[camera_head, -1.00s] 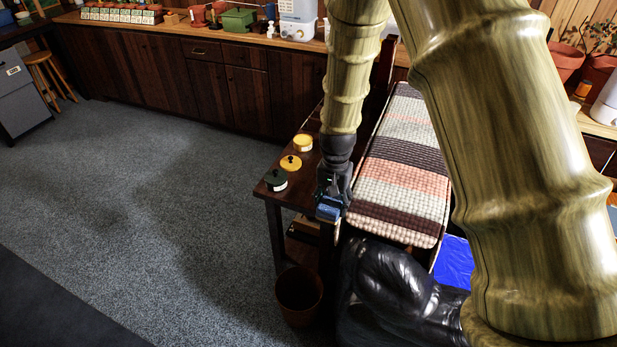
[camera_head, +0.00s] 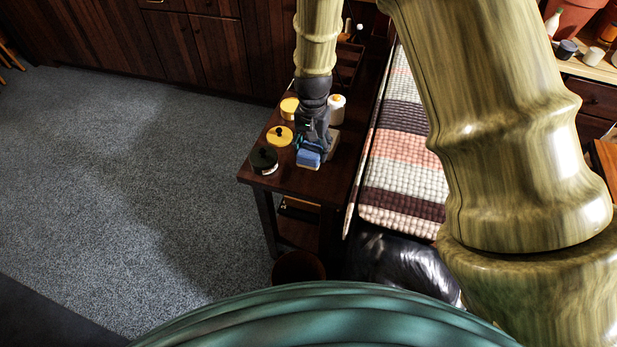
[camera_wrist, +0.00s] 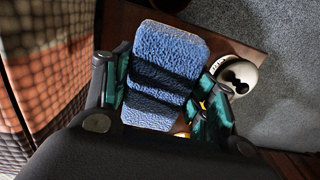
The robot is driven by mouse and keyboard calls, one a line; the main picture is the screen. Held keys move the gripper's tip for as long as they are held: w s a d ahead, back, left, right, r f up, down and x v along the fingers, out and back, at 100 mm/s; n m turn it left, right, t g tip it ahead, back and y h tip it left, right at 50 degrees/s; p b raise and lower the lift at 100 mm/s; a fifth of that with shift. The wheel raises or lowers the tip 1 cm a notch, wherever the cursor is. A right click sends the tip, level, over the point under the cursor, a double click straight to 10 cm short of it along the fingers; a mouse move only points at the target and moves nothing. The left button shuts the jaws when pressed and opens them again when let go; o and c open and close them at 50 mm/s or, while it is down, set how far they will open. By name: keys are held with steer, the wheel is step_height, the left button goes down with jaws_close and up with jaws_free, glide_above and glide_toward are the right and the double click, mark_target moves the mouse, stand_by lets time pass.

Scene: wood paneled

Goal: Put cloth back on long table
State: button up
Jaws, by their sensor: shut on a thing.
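The cloth (camera_head: 308,159) is a small blue folded block with a rough texture. My gripper (camera_head: 311,147) is shut on it, pointing down over the front part of the dark wooden long table (camera_head: 303,183). In the wrist view the cloth (camera_wrist: 172,45) sits between both fingers, crossed by dark bands that look like shadow. The tabletop shows behind it. I cannot tell whether the cloth touches the tabletop.
A dark jar (camera_head: 264,160), yellow-lidded jars (camera_head: 280,136) (camera_head: 290,108) and a white jar (camera_head: 337,108) stand near my gripper. A pale item (camera_head: 332,141) lies partly behind it. A striped cushioned bench (camera_head: 400,150) runs along the right; carpet (camera_head: 140,190) is clear at left.

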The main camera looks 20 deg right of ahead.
mark_target(311, 180)
steer(key=shift+w+f+b, duration=0.25)
steer(key=shift+f+b, duration=0.2)
steer(key=shift+f, duration=0.45)
steer(key=shift+f+p, duration=1.1)
steer(key=shift+f, duration=3.8)
steer(key=o, duration=1)
steer(key=shift+f, duration=0.15)
steer(key=shift+o, duration=0.2)
steer(key=shift+r+b, duration=1.4)
steer(key=shift+r, duration=4.8)
